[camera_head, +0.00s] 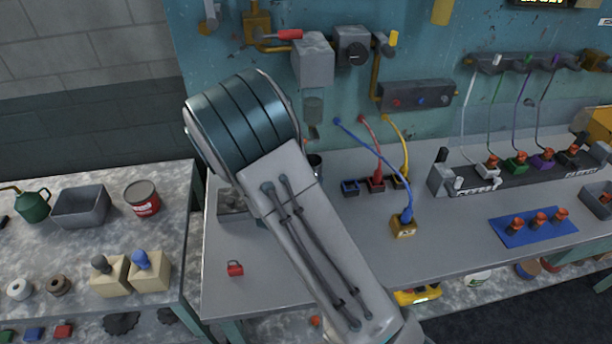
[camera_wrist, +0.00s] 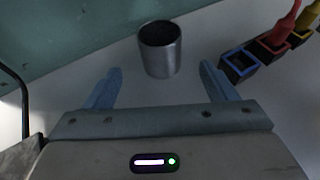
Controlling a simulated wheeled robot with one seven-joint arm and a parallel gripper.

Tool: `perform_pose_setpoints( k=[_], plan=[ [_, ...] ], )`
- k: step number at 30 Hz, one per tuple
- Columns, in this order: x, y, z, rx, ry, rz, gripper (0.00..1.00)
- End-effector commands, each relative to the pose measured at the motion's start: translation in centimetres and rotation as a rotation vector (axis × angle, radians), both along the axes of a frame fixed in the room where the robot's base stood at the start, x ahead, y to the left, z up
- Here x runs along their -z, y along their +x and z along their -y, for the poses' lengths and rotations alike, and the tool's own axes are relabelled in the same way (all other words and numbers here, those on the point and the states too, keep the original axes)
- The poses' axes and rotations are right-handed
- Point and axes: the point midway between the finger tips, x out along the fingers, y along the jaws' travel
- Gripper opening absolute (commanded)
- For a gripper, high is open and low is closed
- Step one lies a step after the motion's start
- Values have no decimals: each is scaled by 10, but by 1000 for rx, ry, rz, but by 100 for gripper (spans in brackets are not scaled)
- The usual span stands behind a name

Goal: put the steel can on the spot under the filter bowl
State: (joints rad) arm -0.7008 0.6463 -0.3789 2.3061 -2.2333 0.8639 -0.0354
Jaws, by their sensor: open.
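The steel can (camera_wrist: 160,56) stands upright on the bench, an open-topped grey cylinder in the wrist view. In the head view only a sliver of the can (camera_head: 317,165) shows past my arm's edge. The filter bowl (camera_head: 313,110) hangs on the teal wall below a grey box, above the can in the picture. The spot under it cannot be made out. My gripper (camera_wrist: 161,70) is open and empty, its two blue fingers pointing toward the can, which appears between and just beyond the tips. The gripper is hidden behind my arm in the head view.
Blue, red and yellow-black sockets stand right of the can, the blue-rimmed one (camera_head: 350,187) nearest. Cables (camera_head: 372,150) hang from the wall there. A grey tray (camera_head: 232,204) lies left, partly behind my arm. The front of the bench around the red padlock-like piece (camera_head: 235,268) is mostly clear.

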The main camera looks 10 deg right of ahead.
Motion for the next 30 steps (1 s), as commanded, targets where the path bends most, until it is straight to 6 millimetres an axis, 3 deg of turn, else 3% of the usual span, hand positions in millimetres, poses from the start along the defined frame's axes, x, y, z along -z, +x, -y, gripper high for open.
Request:
perform_pose_setpoints(
  k=[4,8,12,18,23,30],
  plan=[
    [-11,-7,8,52,32,18,79],
    [-38,-20,40,240,148,84,79],
    [-72,-55,85,547,348,183,79],
    [-103,-120,125,977,656,306,79],
    [-119,-174,132,1293,918,383,79],
    [-140,-239,104,1703,1349,456,79]
  ],
)
